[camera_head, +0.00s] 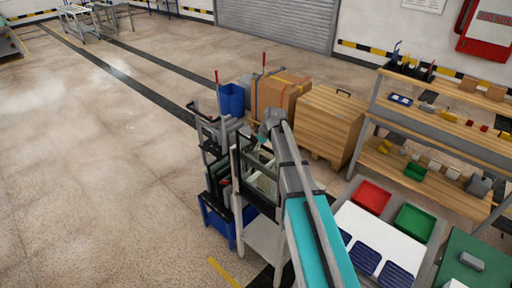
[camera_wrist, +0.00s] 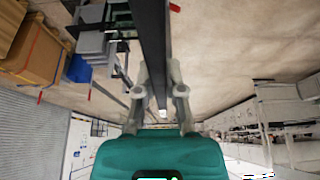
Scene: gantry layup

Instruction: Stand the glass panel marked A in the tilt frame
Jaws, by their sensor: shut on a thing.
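My gripper (camera_head: 265,137) is at the far end of my arm, above the stand in the middle of the head view. In the wrist view its two fingers (camera_wrist: 160,82) are shut on a long dark strip (camera_wrist: 152,35), which looks like the edge of a glass panel seen edge-on. No letter A can be read. A dark upright frame (camera_head: 237,170), perhaps the tilt frame, stands below my gripper. Pale glass-like surfaces (camera_head: 262,183) show in it, partly hidden by my arm. I cannot tell whether the held panel touches the frame.
A dark rack with a blue base (camera_head: 214,220) stands just left of the frame. A workbench with a red tray (camera_head: 370,197) is at right. The floor at left is clear.

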